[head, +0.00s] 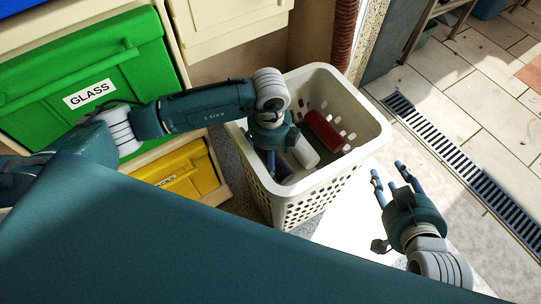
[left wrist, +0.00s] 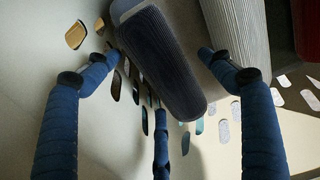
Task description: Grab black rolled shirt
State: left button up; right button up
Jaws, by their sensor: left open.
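The black rolled shirt (left wrist: 165,65) lies in the white laundry basket (head: 352,172); in the head view only a dark part (head: 286,172) shows beside my left gripper. My left gripper (head: 272,168) reaches down inside the basket. In the left wrist view its fingers (left wrist: 160,58) are open, with the black roll between and beyond the fingertips; I cannot tell whether they touch it. My right gripper (head: 388,172) is outside the basket to the right, with its fingers apart and empty.
A white roll (head: 304,152) and a red roll (head: 325,130) lie in the basket beside the black one. A green bin (head: 90,75) marked GLASS and a yellow bin (head: 185,172) stand at left. Tiled floor with a drain grate (head: 450,140) is at right.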

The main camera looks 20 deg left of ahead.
pick_arm(q)
jog(key=shift+f, duration=0.1)
jog(key=c, duration=1.3)
